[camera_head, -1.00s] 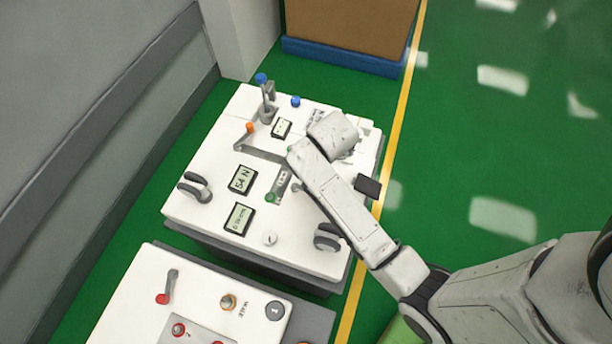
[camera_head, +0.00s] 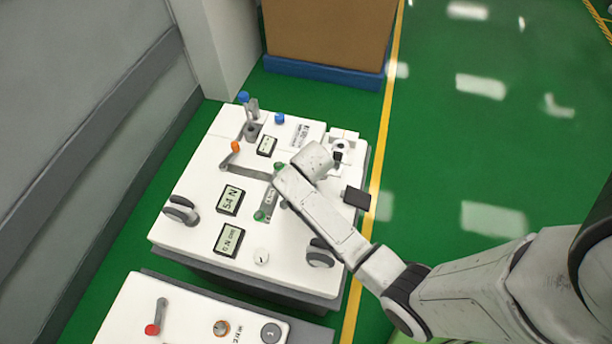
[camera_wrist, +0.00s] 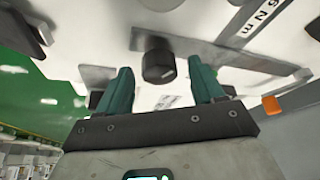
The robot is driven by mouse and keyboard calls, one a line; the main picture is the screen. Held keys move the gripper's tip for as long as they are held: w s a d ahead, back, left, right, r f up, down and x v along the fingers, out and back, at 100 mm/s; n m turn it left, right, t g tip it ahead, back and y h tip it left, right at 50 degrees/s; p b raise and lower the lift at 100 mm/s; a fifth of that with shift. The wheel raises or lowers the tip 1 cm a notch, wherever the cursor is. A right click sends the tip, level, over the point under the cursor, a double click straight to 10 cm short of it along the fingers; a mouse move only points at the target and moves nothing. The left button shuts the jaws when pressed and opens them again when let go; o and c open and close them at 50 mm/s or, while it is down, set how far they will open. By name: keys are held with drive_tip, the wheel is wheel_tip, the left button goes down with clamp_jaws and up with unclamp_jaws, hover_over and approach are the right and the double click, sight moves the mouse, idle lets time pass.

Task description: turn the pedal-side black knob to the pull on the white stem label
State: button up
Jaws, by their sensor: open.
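In the wrist view a short black knob (camera_wrist: 158,62) stands out from the pale cart face. My gripper (camera_wrist: 160,66) is open, its teal fingers on either side of the knob. The knob shows in the gap, and I cannot tell whether a finger touches it. In the head view my arm reaches over the white cart top (camera_head: 200,190), and its end hides the fingers. A small black part (camera_head: 338,157) shows just beyond the arm's end, beside a white fitting (camera_head: 342,140). I cannot make out the white stem label or its pull mark.
The cart top carries a force display (camera_head: 230,200), a lower display (camera_head: 229,240), an orange knob (camera_head: 235,146), a green knob (camera_head: 260,215) and a blue-topped post (camera_head: 244,98). A second white cart (camera_head: 190,305) stands in front. Green floor lies free at the right.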

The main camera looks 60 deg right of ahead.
drive_tip(key=c, duration=1.1)
drive_tip(key=shift+o, duration=0.2)
drive_tip(key=shift+n+p, duration=0.3)
drive_tip(key=shift+p, duration=0.05)
drive_tip(key=shift+s+d+r+n+y+p, duration=0.15)
drive_tip(key=shift+n+y+p, duration=0.25)
drive_tip(key=shift+n+p, duration=0.5)
drive_tip(key=n+y+p, duration=0.1)
drive_tip(key=n, duration=0.1)
drive_tip(key=shift+n+t+p, duration=0.3)
drive_tip(key=shift+t, duration=0.1)
drive_tip(key=n+y+p, duration=0.1)
drive_tip(key=n, duration=0.2)
drive_tip(key=shift+d, duration=0.15)
drive_tip(key=shift+f+n+y, duration=0.2)
drive_tip(key=shift+n+y, duration=0.6)
drive_tip(key=shift+n, duration=1.1)
